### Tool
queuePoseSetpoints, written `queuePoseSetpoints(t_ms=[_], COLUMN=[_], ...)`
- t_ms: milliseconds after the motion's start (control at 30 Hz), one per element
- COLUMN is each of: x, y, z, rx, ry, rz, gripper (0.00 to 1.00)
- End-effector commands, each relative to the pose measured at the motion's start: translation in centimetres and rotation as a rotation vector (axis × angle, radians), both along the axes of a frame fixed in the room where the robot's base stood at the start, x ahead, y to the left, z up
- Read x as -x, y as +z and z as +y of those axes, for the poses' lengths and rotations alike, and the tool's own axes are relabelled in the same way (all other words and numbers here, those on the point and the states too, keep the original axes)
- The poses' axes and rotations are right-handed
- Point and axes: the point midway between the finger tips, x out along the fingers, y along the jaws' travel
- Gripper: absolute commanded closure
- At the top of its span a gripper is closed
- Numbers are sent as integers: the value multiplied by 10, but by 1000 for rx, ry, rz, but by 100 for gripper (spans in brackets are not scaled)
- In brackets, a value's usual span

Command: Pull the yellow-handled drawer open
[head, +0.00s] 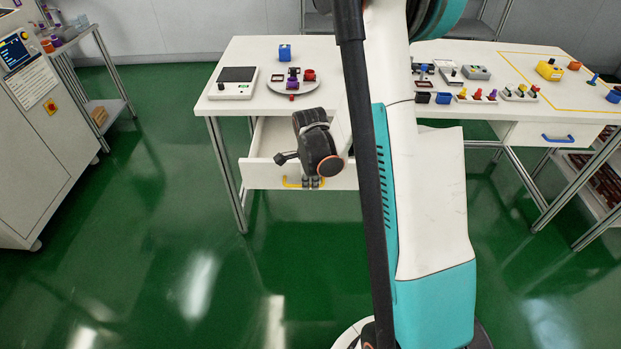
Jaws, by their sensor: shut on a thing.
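The yellow handle (291,183) is on the front of a white drawer (262,174) under the left part of the table. The drawer stands out from the table and its inside shows behind the front panel. My gripper (312,183) is at the drawer front, pointing down, shut on the yellow handle. My gripper and arm hide the handle's right part and some of the drawer.
A blue-handled drawer (540,135) is shut at right. A machine cabinet (40,130) stands left. Green floor in front is clear.

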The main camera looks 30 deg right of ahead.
Motion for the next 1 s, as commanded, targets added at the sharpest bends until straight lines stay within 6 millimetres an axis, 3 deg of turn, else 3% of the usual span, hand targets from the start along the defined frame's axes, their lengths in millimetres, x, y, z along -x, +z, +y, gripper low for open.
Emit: queuePoseSetpoints(t_ms=[133,200,267,667,1000], x=[0,0,0,0,7], y=[0,0,0,3,46], z=[0,0,0,0,5], rx=[0,0,0,0,0], ry=[0,0,0,0,0], rz=[0,0,0,0,0], gripper=[100,80,70,70,70])
